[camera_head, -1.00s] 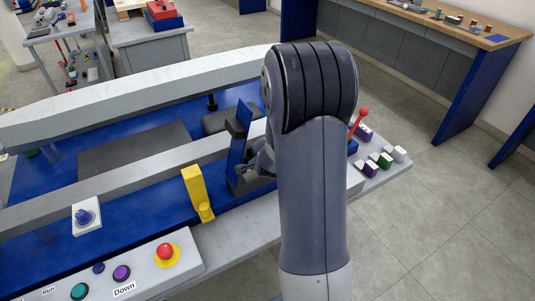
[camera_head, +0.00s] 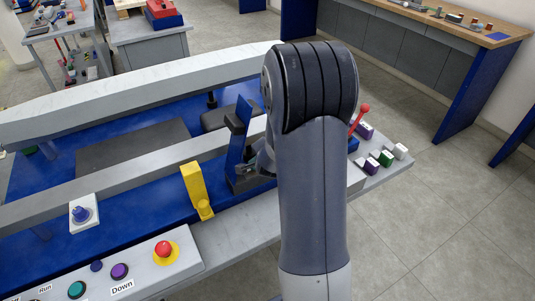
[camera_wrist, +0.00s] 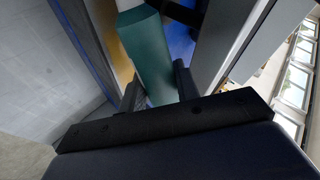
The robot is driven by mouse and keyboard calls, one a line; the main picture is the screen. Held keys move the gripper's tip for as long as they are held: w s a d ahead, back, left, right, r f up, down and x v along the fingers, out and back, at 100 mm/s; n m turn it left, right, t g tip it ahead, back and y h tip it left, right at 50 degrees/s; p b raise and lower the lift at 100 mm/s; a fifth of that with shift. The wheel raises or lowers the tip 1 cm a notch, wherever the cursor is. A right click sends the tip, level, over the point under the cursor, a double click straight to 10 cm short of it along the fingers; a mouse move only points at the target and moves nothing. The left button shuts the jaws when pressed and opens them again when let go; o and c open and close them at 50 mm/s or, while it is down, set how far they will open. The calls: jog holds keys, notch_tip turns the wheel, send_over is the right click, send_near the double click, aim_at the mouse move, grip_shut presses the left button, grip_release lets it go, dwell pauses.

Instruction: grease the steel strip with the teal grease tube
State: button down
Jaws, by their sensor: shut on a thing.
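The teal grease tube (camera_wrist: 148,52) shows in the wrist view as a teal block between the two dark fingers of my gripper (camera_wrist: 158,86), which is shut on it. In the head view my gripper (camera_head: 256,164) is mostly hidden behind my own arm, beside an upright blue bracket (camera_head: 238,140), and the tube cannot be made out. A long grey bar (camera_head: 125,172) runs along the blue cart left of my gripper. I cannot tell whether this bar is the steel strip. Contact between tube and strip cannot be seen.
A yellow upright piece (camera_head: 194,185) stands left of my gripper. A control panel with a red button (camera_head: 165,248) is at the front left. Several small coloured blocks and a red-knobbed lever (camera_head: 363,112) are right of my arm. Floor (camera_head: 430,220) is free at right.

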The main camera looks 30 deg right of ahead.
jog(key=shift+f, duration=0.3)
jog(key=shift+d+b, duration=0.1)
jog(key=shift+b, duration=0.2)
jog(key=shift+d+b, duration=0.7)
jog(key=shift+b, duration=0.1)
jog(key=d+b, duration=0.1)
jog(key=b, duration=0.2)
jog(key=shift+w+d+f, duration=0.1)
jog(key=shift+d, duration=0.3)
jog(key=shift+d+b, duration=0.5)
jog(key=shift+b, duration=0.55)
jog(key=shift+d+b, duration=0.1)
jog(key=shift+b, duration=0.25)
jog(key=shift+d+b, duration=0.3)
jog(key=shift+b, duration=0.8)
jog(key=shift+d+f+b, duration=0.1)
jog(key=shift+d+b, duration=0.1)
jog(key=shift+b, duration=0.45)
